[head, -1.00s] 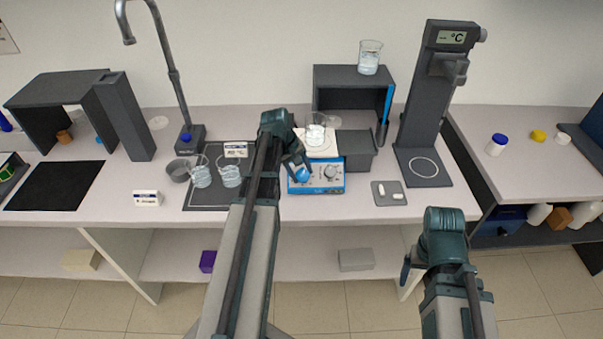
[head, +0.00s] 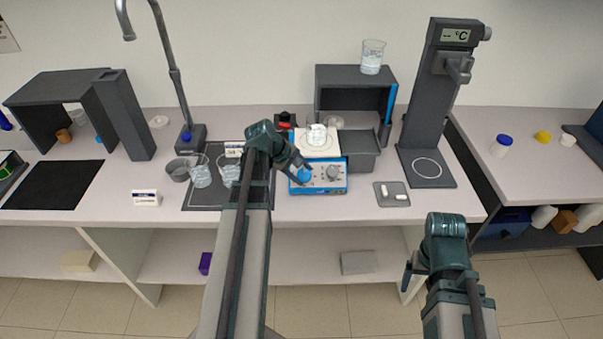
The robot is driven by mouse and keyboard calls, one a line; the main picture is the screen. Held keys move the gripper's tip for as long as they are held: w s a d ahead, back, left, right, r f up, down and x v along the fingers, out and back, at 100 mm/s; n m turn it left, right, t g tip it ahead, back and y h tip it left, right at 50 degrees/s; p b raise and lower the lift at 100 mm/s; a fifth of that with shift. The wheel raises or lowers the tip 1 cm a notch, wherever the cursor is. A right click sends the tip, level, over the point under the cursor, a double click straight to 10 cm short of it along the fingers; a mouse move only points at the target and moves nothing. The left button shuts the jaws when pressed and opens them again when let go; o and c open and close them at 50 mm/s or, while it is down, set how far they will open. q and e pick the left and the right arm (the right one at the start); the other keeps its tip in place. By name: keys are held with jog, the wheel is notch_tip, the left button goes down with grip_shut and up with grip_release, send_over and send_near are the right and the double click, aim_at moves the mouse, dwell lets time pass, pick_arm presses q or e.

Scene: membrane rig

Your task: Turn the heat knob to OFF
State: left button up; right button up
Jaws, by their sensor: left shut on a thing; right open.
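The blue hotplate (head: 318,188) stands on the bench with a white top plate (head: 318,148) and a small beaker of clear liquid (head: 317,135) on it. Its front panel has a blue knob (head: 301,177) on the left and a grey knob (head: 333,172) on the right. The labels are too small to read. My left gripper (head: 302,169) reaches in from the left and is shut on the blue knob, partly covering it. My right gripper (head: 412,272) is low at the right, in front of the bench, away from the hotplate; its fingers are hardly visible.
Two beakers (head: 201,176) on a dark mat stand left of the hotplate. A small grey tray (head: 391,194) with white pieces lies to its right. A grey bin (head: 352,152) and a tall stand with a °C display (head: 436,110) are behind and right.

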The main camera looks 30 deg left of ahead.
pick_arm(q)
jog(key=o, duration=1.4)
jog(key=shift+c, duration=0.2)
jog(key=p+v, duration=1.2)
jog(key=v, duration=0.1)
jog(key=shift+s+a+r, duration=0.15)
jog(key=shift+s+r, duration=0.05)
jog(key=shift+r, duration=0.15)
jog(key=b+x, duration=1.1)
jog(key=x, duration=0.2)
jog(key=shift+w+f+b, duration=0.2)
jog(key=shift+f+b, duration=0.1)
jog(key=shift+b, duration=0.1)
